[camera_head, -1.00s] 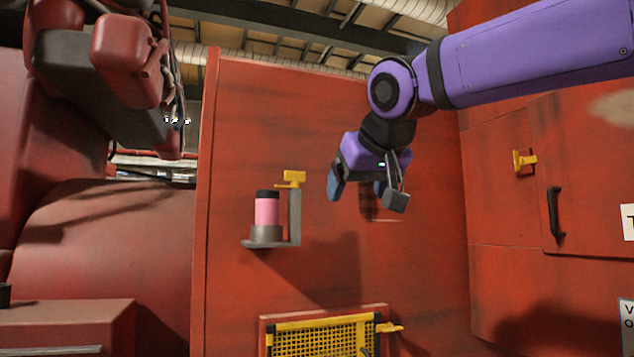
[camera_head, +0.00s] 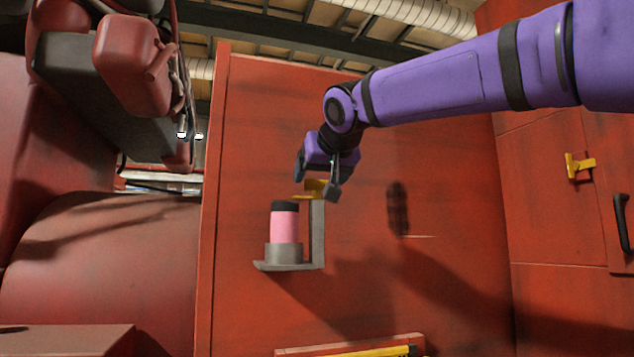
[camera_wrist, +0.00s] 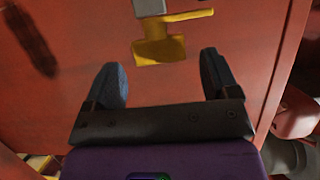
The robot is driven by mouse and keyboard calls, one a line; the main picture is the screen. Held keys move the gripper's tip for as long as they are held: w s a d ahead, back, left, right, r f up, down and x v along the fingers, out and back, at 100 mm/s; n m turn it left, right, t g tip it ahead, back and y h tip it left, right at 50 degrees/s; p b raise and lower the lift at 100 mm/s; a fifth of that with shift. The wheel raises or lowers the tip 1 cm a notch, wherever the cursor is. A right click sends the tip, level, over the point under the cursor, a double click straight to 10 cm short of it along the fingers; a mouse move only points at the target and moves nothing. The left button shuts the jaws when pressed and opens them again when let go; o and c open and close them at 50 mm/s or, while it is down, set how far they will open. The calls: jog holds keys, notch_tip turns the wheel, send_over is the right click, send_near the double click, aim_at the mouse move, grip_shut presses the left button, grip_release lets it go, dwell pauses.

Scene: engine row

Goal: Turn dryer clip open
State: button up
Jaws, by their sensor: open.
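The dryer clip is a yellow piece (camera_head: 316,189) at the top of a grey bracket (camera_head: 317,235) on the red wall. The bracket holds a pink canister (camera_head: 285,222) with a black top, seated in a grey cup. My gripper (camera_head: 318,184) is at the clip in the head view and partly covers it. In the wrist view the yellow clip (camera_wrist: 160,48) lies just beyond the open fingertips (camera_wrist: 162,72), roughly centred between them and not gripped. The canister is not visible in the wrist view.
A yellow latch (camera_head: 579,166) and a black handle (camera_head: 622,232) are on the red cabinet at the right. A yellow-edged panel (camera_head: 360,350) shows at the bottom. Red machinery (camera_head: 130,65) hangs at the upper left.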

jog(key=shift+x, duration=1.4)
jog(key=c, duration=0.9)
